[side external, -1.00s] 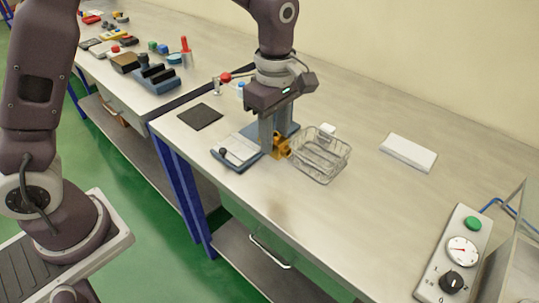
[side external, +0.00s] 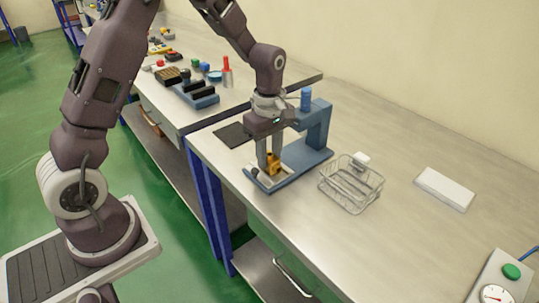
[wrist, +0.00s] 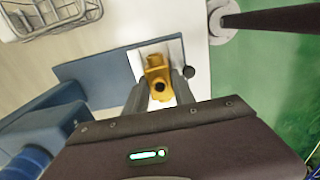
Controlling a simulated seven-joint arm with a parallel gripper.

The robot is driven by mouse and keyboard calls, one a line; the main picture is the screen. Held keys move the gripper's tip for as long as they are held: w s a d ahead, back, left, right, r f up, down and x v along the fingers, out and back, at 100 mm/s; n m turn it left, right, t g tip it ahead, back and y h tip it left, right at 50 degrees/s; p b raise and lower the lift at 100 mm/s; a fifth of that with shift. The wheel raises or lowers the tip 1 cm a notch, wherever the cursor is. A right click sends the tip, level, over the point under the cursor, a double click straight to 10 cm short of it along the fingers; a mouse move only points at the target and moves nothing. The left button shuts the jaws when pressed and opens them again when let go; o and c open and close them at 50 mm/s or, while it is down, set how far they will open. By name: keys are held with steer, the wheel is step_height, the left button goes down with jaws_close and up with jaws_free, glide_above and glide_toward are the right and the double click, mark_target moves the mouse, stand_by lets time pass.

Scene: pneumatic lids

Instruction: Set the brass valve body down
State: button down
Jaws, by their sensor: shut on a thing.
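The brass valve body (side external: 274,160) is a yellow block with a round dark hole. It also shows in the wrist view (wrist: 155,66), between my fingers. My gripper (side external: 268,165) is shut on it, pointing down over the white plate (wrist: 136,63) at the front of the blue press (side external: 319,130). The fingers hide part of the valve body. I cannot tell whether its underside touches the plate.
A black knob (side external: 254,172) sits at the plate's edge. A wire basket (side external: 351,199) stands to the right, and a white block (side external: 445,188) lies beyond it.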

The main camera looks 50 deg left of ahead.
mark_target(269, 154)
steer(key=c, duration=1.3)
jaws_free()
steer(key=shift+f, duration=0.1)
step_height(269, 154, up, 12)
steer(key=s+d+r+m+t, duration=0.2)
steer(key=s+d+r+m, duration=0.1)
steer(key=s+r+m, duration=0.6)
steer(key=s+m+t, duration=0.1)
steer(key=s+m, duration=0.2)
steer(key=s, duration=0.2)
steer(key=s+d+f+m+t, duration=0.1)
steer(key=s+m, duration=0.2)
steer(key=s, duration=0.1)
steer(key=s+m+t, duration=0.1)
steer(key=s+m, duration=0.2)
steer(key=s, duration=0.2)
steer(key=shift+s+d+f+t, duration=0.3)
steer(key=shift+f, duration=0.05)
